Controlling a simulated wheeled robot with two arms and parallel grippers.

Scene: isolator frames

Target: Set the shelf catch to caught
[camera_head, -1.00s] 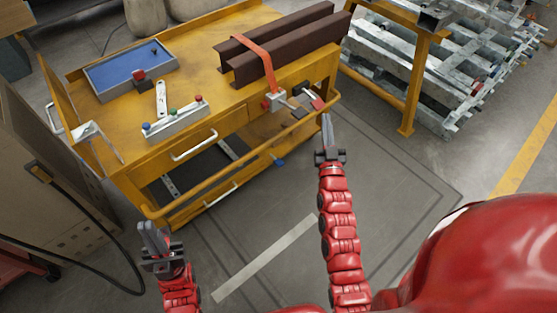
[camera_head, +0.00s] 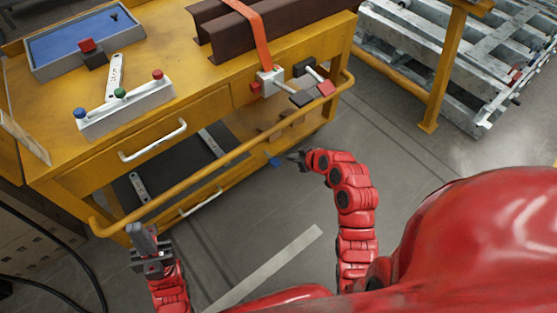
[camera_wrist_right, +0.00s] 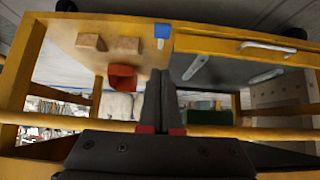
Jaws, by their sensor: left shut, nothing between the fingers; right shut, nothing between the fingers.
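A small blue tab (camera_head: 273,162) sits at the front edge of the cart's lower shelf and may be the shelf catch; its setting is too small to tell. It also shows in the right wrist view (camera_wrist_right: 162,31), beyond the fingertips. My right gripper (camera_head: 291,156) is shut and empty, just right of the blue tab in the head view. In the right wrist view its closed fingers (camera_wrist_right: 160,82) point toward the shelf. I cannot tell whether they touch the tab. My left gripper (camera_head: 140,238) is shut and empty, in front of the cart's lower left corner.
A yellow rail (camera_head: 235,157) runs along the cart's front, close to my right gripper. A white drawer handle (camera_head: 152,141) is above it. Red- and black-ended levers (camera_head: 312,95) stick out at the right. Wooden blocks (camera_wrist_right: 110,45) and a red box (camera_wrist_right: 122,77) show in the wrist view.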

